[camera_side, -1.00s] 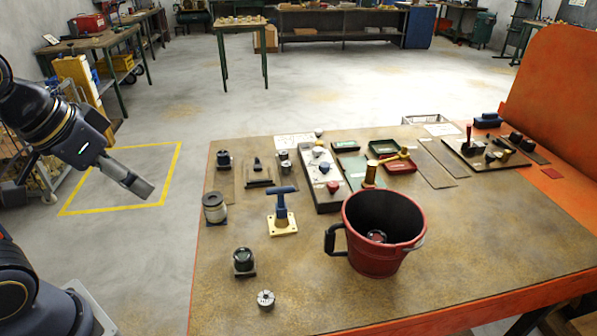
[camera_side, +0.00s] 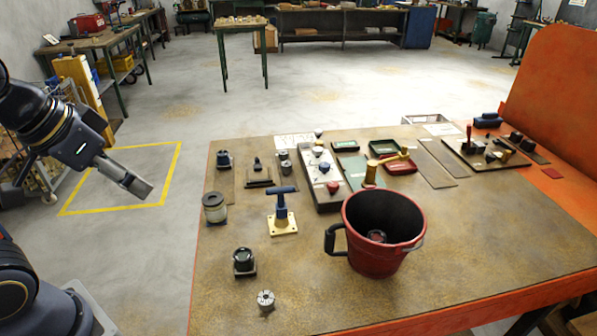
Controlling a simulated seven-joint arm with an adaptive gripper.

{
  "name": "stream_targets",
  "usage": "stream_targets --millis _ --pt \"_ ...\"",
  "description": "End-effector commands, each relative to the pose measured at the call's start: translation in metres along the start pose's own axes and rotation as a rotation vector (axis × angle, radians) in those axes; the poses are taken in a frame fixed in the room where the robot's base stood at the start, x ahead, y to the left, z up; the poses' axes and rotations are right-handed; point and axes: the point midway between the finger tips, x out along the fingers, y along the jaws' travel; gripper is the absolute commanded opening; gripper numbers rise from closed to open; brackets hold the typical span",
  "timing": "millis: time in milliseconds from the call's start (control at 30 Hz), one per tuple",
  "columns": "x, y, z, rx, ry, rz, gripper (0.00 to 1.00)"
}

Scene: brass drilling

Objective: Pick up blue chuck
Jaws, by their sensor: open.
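A small dark blue chuck-like piece (camera_side: 223,160) stands near the table's far left corner; it is small, so I cannot be sure it is the blue chuck. A blue T-handled tool (camera_side: 282,203) stands upright on a yellow square plate left of the bucket. A dark round chuck (camera_side: 244,259) sits on a small base at the front left, and a silver chuck (camera_side: 265,299) lies in front of it. My gripper (camera_side: 136,185) is open and empty, left of the table and over the floor, apart from all the objects.
A red bucket (camera_side: 365,263) with a dark round piece inside stands at the table's front. Trays and a switch panel (camera_side: 322,182) fill the back. The table's front right is clear.

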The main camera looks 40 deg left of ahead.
Motion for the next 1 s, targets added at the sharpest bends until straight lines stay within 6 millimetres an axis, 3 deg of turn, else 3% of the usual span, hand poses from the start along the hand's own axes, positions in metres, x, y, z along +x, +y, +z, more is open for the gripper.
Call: stream_targets --millis 100,333,700,800,867,1000 --pt "0.000 0.000 0.000 0.000 0.000 0.000 0.71" --pt "0.000 0.000 0.000 0.000 0.000 0.000 0.93" --pt "0.000 0.000 -0.001 -0.049 0.002 0.000 0.93" --pt "-0.001 0.003 -0.007 -0.222 0.029 0.015 0.93" --pt "-0.008 0.007 -0.023 -0.404 0.076 0.054 0.93" --pt "-0.020 0.014 -0.085 -0.993 0.130 0.200 0.93"
